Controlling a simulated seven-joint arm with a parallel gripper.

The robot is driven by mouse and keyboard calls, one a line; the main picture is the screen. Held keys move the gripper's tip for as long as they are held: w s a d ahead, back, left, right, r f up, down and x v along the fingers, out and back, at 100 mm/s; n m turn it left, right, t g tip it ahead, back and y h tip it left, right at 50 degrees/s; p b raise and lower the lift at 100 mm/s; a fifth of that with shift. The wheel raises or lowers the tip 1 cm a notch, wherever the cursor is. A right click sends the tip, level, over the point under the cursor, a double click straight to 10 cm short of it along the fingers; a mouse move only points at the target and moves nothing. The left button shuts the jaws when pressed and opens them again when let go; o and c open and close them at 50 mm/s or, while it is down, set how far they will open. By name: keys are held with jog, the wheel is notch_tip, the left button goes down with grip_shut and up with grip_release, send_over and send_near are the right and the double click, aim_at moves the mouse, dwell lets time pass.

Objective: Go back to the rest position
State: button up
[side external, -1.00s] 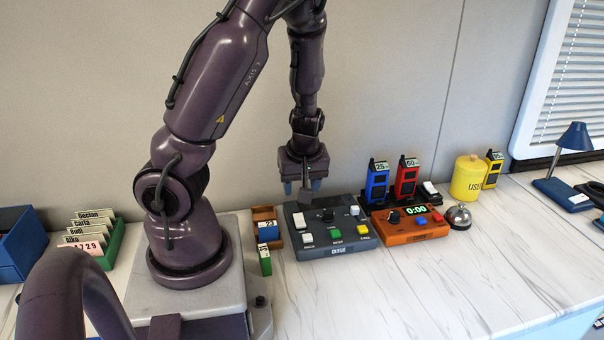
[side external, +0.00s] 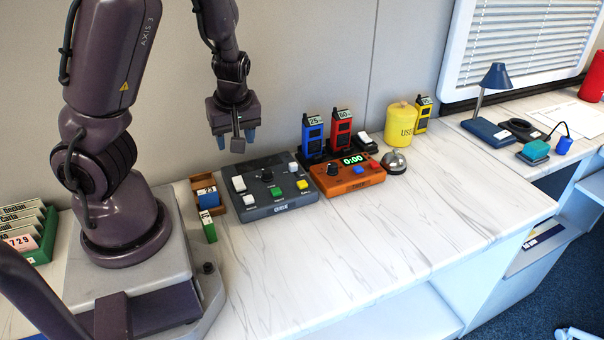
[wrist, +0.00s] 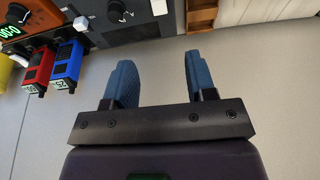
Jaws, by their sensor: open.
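My gripper (side external: 235,140) hangs above the back edge of the white marbled counter (side external: 400,215), near the wall, behind and above the grey control box (side external: 262,203). Its two blue fingers are apart, with nothing between them in the wrist view (wrist: 155,80). The gripper is clear of the box and the counter.
Right of the grey box stand an orange timer box (side external: 345,180), a blue handset (side external: 313,135), a red handset (side external: 341,130), a bell (side external: 394,162) and a yellow canister (side external: 400,126). A wooden tray (side external: 223,207) is at its left. The counter's front right is clear.

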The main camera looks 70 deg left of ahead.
jog(key=d+r+m+h, duration=0.2)
jog(key=d+m, duration=0.4)
jog(key=d, duration=0.1)
jog(key=d+r+m+h, duration=0.2)
jog(key=d+m+h, duration=0.1)
jog(key=d+m, duration=0.3)
jog(key=s+d+r+m+t, duration=0.1)
jog(key=d+r+m+t, duration=0.1)
jog(key=r, duration=0.5)
jog(key=s+d+r+m+t+y, duration=0.1)
jog(key=d+r+m+t, duration=0.2)
jog(key=r, duration=0.4)
jog(key=shift+d+r+m+t+y, duration=0.2)
jog(key=shift+r+m+t+y, duration=0.1)
jog(key=shift+m, duration=0.2)
dwell(0.8)
